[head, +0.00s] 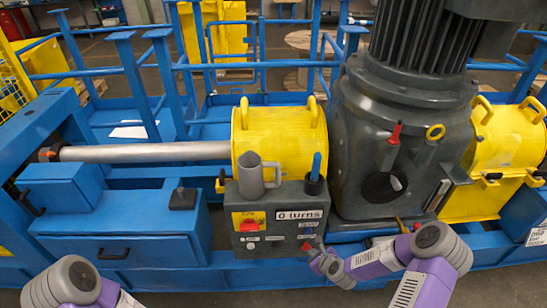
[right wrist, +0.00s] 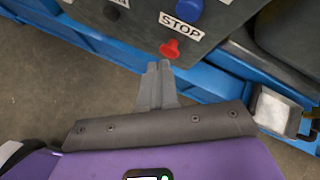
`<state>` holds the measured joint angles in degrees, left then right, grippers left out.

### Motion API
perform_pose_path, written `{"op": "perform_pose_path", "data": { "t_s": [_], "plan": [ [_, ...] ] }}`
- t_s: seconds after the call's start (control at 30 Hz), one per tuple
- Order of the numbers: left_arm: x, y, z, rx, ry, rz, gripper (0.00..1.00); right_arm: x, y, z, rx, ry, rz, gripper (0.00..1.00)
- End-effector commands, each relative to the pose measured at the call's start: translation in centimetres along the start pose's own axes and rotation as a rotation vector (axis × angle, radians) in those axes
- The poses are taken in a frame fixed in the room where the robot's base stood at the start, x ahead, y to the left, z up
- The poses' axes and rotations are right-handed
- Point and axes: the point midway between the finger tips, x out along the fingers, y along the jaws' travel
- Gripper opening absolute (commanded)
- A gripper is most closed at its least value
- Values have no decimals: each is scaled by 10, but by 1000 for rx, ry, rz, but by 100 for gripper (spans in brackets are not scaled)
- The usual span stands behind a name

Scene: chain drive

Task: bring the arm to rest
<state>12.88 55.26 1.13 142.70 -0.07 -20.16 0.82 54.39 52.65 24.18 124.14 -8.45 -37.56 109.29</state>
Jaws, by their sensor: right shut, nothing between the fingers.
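My right arm comes in from the lower right in the head view. Its gripper (head: 312,253) is at the lower right corner of the grey control box (head: 275,205). In the right wrist view the fingers (right wrist: 158,68) are pressed together with nothing between them. Their tips point at a red button (right wrist: 170,48) on the box and end just short of it in the picture; whether they touch it I cannot tell. A STOP label (right wrist: 180,25) and a blue button (right wrist: 189,9) are above it. My left arm shows only at the lower left edge; its gripper is out of view.
A grey mug (head: 258,176) and a dark cup with a blue handle (head: 315,180) stand on the control box, which reads "0 turns". Behind are a yellow drum cover (head: 280,132), a silver shaft (head: 145,152) and a big dark motor housing (head: 385,130). Bare floor (right wrist: 50,80) lies in front.

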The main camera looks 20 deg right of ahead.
Motion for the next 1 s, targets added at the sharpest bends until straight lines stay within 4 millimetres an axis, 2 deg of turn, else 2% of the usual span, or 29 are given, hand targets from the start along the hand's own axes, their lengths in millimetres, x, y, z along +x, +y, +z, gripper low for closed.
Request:
{"op": "perform_pose_path", "data": {
  "t_s": [0.17, 0.27, 0.47, 0.6, 0.7, 0.8, 1.0],
  "plan": [
    [0, 0, 0, 0, 0, 0, 0, 0, 10, 1, -53, 5, 24, 0],
    [0, 0, 0, 0, 0, 0, 0, -1, 37, 2, -207, 16, 90, 0],
    [0, 0, 0, 0, 0, 0, 0, -16, 121, -6, -764, 7, 323, 0],
    [0, 0, 0, 0, 0, 0, 0, -37, 173, -20, -1182, -53, 497, 0],
    [0, 0, 0, 0, 0, 0, 0, -56, 203, -33, -1473, -124, 622, 0],
    [0, 0, 0, 0, 0, 0, 0, -75, 226, -46, -1735, -213, 734, 0],
    [0, 0, 0, 0, 0, 0, 0, -104, 250, -67, -2080, -371, 887, 0]
  ]
}}
